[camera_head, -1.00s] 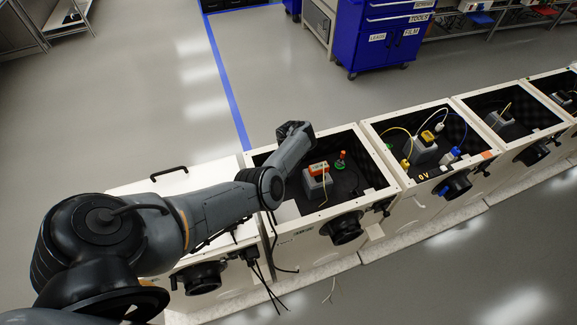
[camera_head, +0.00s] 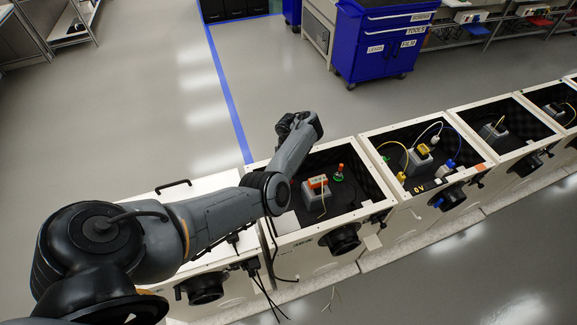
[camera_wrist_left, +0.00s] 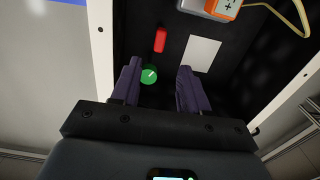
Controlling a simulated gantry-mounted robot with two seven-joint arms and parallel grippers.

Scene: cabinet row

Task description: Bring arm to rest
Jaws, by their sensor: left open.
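My left arm (camera_head: 292,155) comes in from the left, and its wrist end is over the back left corner of an open white box (camera_head: 300,238). The left gripper itself is hidden behind the arm in the head view. In the left wrist view the left gripper (camera_wrist_left: 159,66) is open, with two purple fingers apart and nothing held. It points into the dark box interior. A green round piece (camera_wrist_left: 149,76) shows between the fingers, with a red piece (camera_wrist_left: 160,40) beyond it. My right gripper is not in view.
An orange and grey device (camera_head: 316,184) with a cable sits in the box. A second box to the right holds yellow-plugged cables (camera_head: 423,150). More open boxes continue to the right. A closed white cabinet lies beneath the arm. A blue cart (camera_head: 378,52) stands behind; the floor between is clear.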

